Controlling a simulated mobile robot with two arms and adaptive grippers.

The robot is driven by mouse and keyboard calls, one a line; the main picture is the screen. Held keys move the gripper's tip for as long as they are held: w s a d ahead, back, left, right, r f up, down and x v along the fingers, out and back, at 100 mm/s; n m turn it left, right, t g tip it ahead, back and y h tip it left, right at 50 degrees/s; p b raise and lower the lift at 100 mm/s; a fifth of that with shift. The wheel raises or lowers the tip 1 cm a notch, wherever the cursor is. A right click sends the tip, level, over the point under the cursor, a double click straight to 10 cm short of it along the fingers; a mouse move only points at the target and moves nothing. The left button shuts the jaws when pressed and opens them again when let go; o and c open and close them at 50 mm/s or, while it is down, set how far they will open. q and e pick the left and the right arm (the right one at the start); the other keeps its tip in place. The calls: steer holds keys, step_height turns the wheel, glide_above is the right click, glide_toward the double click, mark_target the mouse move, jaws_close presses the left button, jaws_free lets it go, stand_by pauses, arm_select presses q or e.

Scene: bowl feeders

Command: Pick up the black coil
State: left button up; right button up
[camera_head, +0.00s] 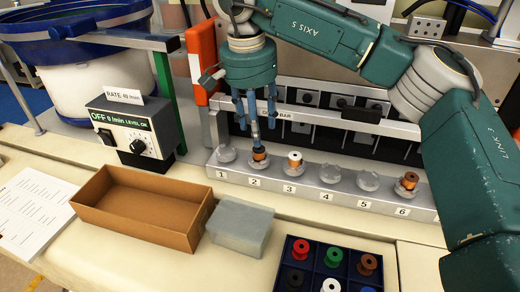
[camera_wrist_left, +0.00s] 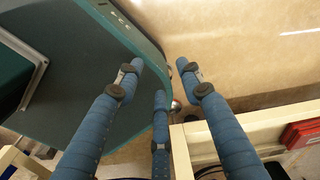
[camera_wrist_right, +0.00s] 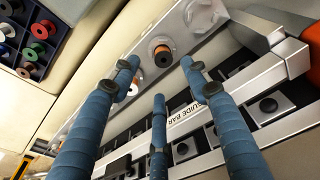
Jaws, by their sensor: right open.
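A coil with copper winding and a dark, blackish top (camera_wrist_right: 162,57) sits upright in the seat marked 2 on the grey rail. In the head view this black coil (camera_head: 260,155) is partly hidden by a finger. My right gripper (camera_head: 256,124) points down just above it, open and empty. In the right wrist view its blue fingers (camera_wrist_right: 158,78) are spread, with the coil between and slightly beyond the two upper tips. My left gripper (camera_wrist_left: 165,90) is open and empty in its own wrist view, and is outside the head view.
The rail (camera_head: 312,193) also holds a white-topped coil (camera_head: 294,159) at 3 and a brown-topped one (camera_head: 408,181) at 6. The guide bar (camera_head: 320,121) runs close behind. In front are an empty cardboard box (camera_head: 190,212), a grey block (camera_head: 240,228) and a bobbin tray (camera_head: 315,267).

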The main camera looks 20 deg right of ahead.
mark_target(258, 150)
steer(key=shift+f, duration=0.8)
steer(key=f, duration=0.1)
steer(key=f+p, duration=0.1)
steer(key=w+f+p, duration=0.1)
steer(key=f, duration=0.1)
steer(key=shift+w+d+f, duration=0.1)
steer(key=shift+d, duration=0.25)
steer(key=shift+f, duration=0.55)
arm_select(q)
steer(key=shift+w+r, duration=0.35)
steer(key=shift+r, duration=0.25)
steer(key=shift+w+r, duration=0.3)
steer(key=shift+r, duration=0.3)
steer(key=shift+s+d, duration=0.1)
arm_select(e)
steer(key=c, duration=1)
